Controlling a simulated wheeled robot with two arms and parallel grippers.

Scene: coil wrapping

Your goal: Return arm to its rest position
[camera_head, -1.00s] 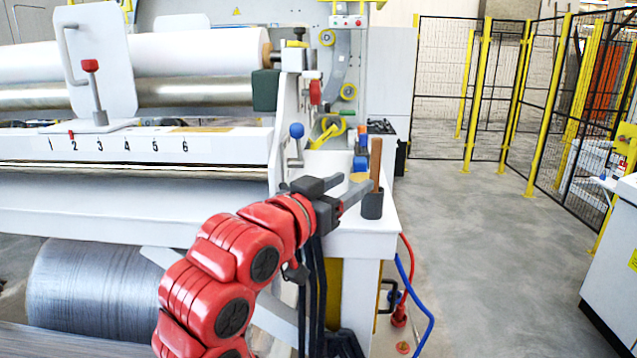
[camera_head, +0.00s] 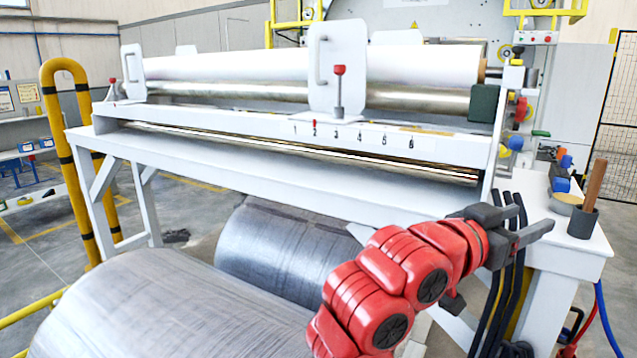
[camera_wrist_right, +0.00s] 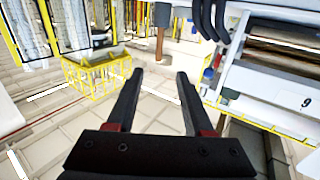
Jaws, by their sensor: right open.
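My right arm, red with dark joints, reaches in from the bottom of the head view. Its gripper (camera_head: 528,236) is in front of the right end of the white machine's table, left of a dark cup (camera_head: 583,223) with a brown wooden handle (camera_head: 596,183) in it. In the right wrist view the two dark fingers (camera_wrist_right: 160,85) are apart with nothing between them. The brown handle also shows there (camera_wrist_right: 160,42), beyond the fingers. My left gripper is not in the head view.
The white wrapping machine (camera_head: 270,170) with a white roll (camera_head: 220,65) spans the middle. Grey metal coils (camera_head: 180,310) lie in front and below. A yellow and black guard rail (camera_head: 70,150) stands at left. Open floor lies behind the rail.

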